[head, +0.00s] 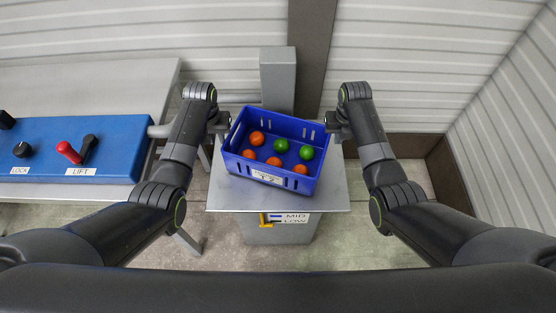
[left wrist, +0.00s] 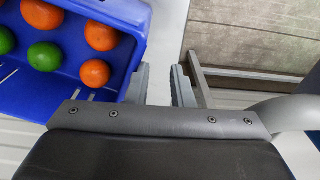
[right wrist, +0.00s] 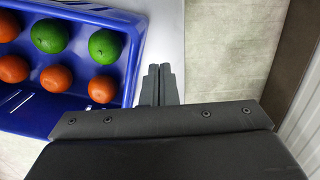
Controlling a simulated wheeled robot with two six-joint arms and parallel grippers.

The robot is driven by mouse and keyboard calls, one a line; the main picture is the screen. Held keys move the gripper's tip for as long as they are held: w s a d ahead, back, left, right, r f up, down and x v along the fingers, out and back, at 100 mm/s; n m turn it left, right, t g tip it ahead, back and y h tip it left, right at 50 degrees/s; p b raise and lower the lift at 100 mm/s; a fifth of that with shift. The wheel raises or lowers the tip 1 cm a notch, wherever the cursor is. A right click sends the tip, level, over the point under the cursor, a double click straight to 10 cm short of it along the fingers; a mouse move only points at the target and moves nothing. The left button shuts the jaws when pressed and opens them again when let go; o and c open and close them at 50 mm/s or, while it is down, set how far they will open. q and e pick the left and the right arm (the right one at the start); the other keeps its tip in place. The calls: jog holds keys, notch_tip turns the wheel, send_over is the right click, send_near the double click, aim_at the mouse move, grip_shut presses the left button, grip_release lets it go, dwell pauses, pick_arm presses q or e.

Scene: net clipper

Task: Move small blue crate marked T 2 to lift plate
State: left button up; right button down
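The small blue crate (head: 240,167) holds orange and green fruit and has a white label (head: 267,177) on its front wall. It sits over the grey lift plate (head: 330,196), turned a little; it appears to rest on it. My left gripper (head: 222,122) is at the crate's left end. In the left wrist view its fingers (left wrist: 160,85) are apart with nothing between them, beside the crate's end wall (left wrist: 125,75). My right gripper (head: 332,126) is at the right end. In the right wrist view its fingers (right wrist: 159,85) are together, just outside the crate wall (right wrist: 136,50).
A blue control panel (head: 60,150) with a red-knobbed LIFT lever (head: 68,152) stands on a bench to the left. A grey column (head: 278,80) rises behind the plate. A yellow pointer (head: 265,219) sits by the MID and LOW labels. Floor is free to the right.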

jog(key=c, duration=2.1)
grip_release()
pick_arm(q)
jog(key=shift+a, duration=0.1)
pick_arm(e)
jog(key=o, duration=0.4)
jog(key=shift+d, duration=0.1)
jog(key=shift+c, duration=0.2)
pick_arm(q)
notch_tip(320, 180, up, 12)
jog(key=shift+s, duration=0.45)
pick_arm(e)
notch_tip(320, 180, up, 12)
jog(key=shift+s, duration=0.4)
pick_arm(q)
jog(key=shift+f, duration=0.1)
pick_arm(e)
jog(key=shift+f, duration=0.1)
